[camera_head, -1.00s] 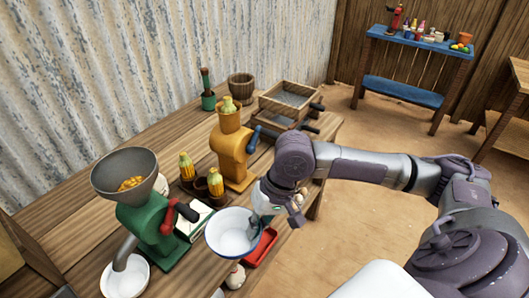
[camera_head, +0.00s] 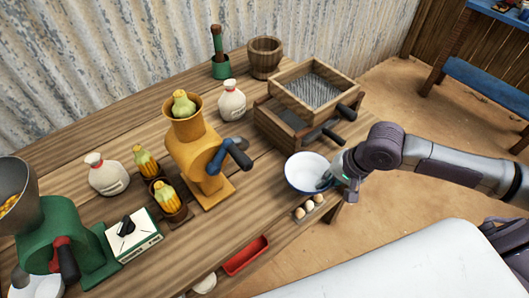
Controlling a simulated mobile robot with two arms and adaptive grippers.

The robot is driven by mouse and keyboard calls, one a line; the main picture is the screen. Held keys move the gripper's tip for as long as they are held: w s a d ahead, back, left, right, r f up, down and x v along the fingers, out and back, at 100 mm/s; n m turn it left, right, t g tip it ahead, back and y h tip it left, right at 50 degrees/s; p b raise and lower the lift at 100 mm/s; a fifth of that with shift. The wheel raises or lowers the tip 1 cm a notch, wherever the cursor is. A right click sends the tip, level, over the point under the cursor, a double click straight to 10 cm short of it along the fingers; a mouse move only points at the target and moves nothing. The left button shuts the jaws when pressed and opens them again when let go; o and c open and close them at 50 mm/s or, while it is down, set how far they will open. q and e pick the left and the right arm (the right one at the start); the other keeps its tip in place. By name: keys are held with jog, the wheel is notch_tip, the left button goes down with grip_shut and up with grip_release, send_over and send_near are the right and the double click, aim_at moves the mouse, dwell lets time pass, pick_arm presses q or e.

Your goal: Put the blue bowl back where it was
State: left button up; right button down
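The blue bowl (camera_head: 304,171), white inside with a blue rim, is right of the yellow grinder near the table's front edge. My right gripper (camera_head: 327,181) is at the bowl's right side, with its fingers over the rim, and appears shut on it. The bowl looks about level. I cannot tell whether it touches the table or hangs just above it. My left gripper is not in view.
Wooden sieve boxes (camera_head: 284,124) with dark handles stand just behind the bowl. A small egg holder (camera_head: 308,208) is in front of it. The yellow grinder (camera_head: 197,157) and its crank are to the left. A red tray (camera_head: 246,256) lies at the front edge.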

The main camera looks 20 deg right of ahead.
aim_at(292, 176)
jog(key=w+a, duration=0.1)
jog(key=w+a+p, duration=0.1)
jog(key=w+a, duration=0.3)
jog(key=shift+a+r, duration=0.25)
jog(key=shift+r, duration=0.1)
jog(key=w+a, duration=0.3)
jog(key=w+a+p, duration=0.1)
jog(key=w+a, duration=0.2)
jog(key=w, duration=0.1)
jog(key=shift+a+f+p, duration=0.15)
jog(key=shift+a+p, duration=0.15)
jog(key=shift+w+a, duration=0.3)
jog(key=shift+w+f, duration=0.1)
jog(key=shift+f, duration=0.1)
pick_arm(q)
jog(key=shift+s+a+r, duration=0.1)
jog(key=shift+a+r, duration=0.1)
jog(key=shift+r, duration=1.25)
pick_arm(e)
jog(key=shift+f, duration=1.65)
pick_arm(q)
jog(key=shift+p, duration=0.3)
pick_arm(e)
jog(key=c, duration=1.3)
grip_release()
jog(key=shift+f, duration=0.15)
